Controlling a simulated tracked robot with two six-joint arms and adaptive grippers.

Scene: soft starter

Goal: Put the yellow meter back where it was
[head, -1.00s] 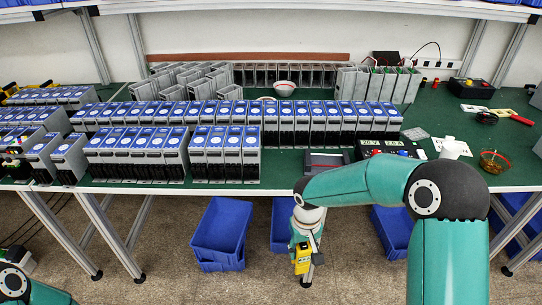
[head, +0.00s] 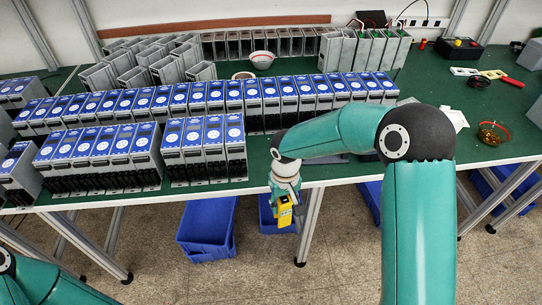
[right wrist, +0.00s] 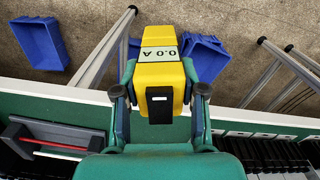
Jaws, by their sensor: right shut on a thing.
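The yellow meter (head: 284,211) hangs in my right gripper (head: 286,196) just off the front edge of the green table. In the right wrist view the yellow meter (right wrist: 160,70) sits between the two fingers of the right gripper (right wrist: 160,97), its display reading "0.0 A". The right gripper is shut on it. My left arm shows only in part at the lower left of the head view; its gripper is out of the picture.
The green table (head: 330,178) carries rows of blue-topped grey units (head: 205,145) near its front edge. Blue bins (head: 207,228) stand on the floor below. A white bowl (head: 262,60), grey housings (head: 165,62) and a black box (head: 458,50) stand further back.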

